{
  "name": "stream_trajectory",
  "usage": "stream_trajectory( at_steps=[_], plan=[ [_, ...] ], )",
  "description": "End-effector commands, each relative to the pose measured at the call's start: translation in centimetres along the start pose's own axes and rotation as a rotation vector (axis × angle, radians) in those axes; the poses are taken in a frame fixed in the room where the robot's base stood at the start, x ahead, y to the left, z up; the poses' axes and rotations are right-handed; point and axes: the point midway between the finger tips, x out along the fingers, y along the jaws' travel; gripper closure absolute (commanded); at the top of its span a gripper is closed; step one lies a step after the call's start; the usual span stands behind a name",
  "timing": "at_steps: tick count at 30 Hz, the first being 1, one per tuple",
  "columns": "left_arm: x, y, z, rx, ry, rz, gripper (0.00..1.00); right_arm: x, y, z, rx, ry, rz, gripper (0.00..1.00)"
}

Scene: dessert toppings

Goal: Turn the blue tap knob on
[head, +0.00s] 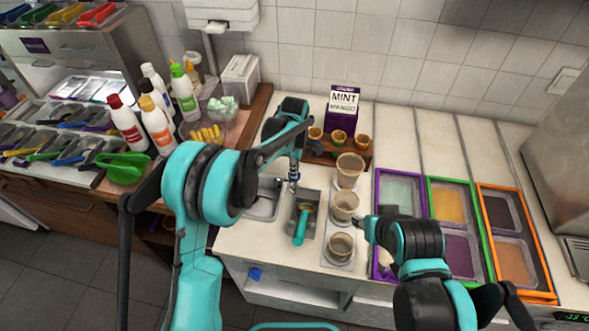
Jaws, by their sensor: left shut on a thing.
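A small blue knob (294,178) shows at the back of the counter, behind the metal well (311,196) and beside the sink (265,206). My left arm reaches over the sink, and its gripper (293,167) points down at the knob. Its fingers are shut on the knob, which they partly hide. The tap's spout and the knob's exact turn are too small to tell. My right gripper (364,226) is beside the purple-framed tubs, apart from the tap; its fingers are too small and dark to judge.
A teal-handled scoop (302,224) lies in the well. Several cups stand right of it, the nearest one (341,244) at the front. Framed topping tubs (460,232) fill the right.

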Motion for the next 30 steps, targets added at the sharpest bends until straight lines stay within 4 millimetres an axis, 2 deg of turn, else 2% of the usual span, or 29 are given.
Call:
stream_trajectory(
  at_steps=[11,30],
  plan=[
    [0.02,0.02,0.0,0.213,0.0,0.001,1.0,0.24,0.0,0.18,0.0,0.0,0.0,0.6],
    [0.0,0.03,-0.01,0.819,0.0,0.001,1.0,0.67,0.0,0.48,0.0,0.0,0.0,0.6]
  ],
)
